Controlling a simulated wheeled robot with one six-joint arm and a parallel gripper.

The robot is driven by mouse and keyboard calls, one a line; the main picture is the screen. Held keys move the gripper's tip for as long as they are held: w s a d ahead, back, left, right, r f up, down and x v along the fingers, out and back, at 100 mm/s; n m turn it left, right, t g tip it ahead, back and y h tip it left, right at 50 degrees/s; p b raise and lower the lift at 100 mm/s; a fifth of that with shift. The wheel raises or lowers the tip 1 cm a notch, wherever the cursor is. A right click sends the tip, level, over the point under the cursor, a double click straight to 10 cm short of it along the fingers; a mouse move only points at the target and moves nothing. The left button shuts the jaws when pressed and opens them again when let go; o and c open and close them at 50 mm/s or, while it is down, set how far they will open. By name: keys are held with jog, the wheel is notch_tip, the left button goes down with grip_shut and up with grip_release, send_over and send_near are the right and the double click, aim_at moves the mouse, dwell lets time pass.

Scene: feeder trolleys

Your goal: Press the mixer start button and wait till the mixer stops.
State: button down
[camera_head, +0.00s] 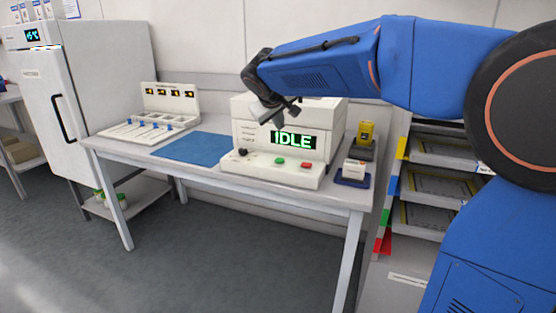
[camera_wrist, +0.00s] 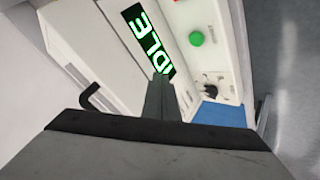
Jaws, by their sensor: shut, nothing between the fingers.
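The mixer (camera_head: 250,130) is a white box on the table, with a lit screen (camera_head: 293,140) that reads IDLE in green. On its sloped front panel are a black knob (camera_head: 243,152), a green button (camera_head: 280,161) and a red button (camera_head: 306,166). My gripper (camera_head: 279,121) is shut and empty, in front of the mixer's upper face, above the green button and apart from it. In the wrist view the shut fingers (camera_wrist: 163,90) overlap part of the screen (camera_wrist: 148,42), and the green button (camera_wrist: 196,39) shows beyond them to the upper right.
A blue mat (camera_head: 195,148) lies left of the mixer, with a white rack (camera_head: 135,132) further left. A yellow item (camera_head: 366,133) and a small white box in a blue tray (camera_head: 353,180) stand to the right. A fridge (camera_head: 50,125) is at far left; trolley shelves (camera_head: 435,185) are at right.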

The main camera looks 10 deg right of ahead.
aim_at(279, 161)
jog(key=shift+f, duration=4.45)
jog(key=shift+f, duration=0.15)
jog(key=shift+f, duration=0.25)
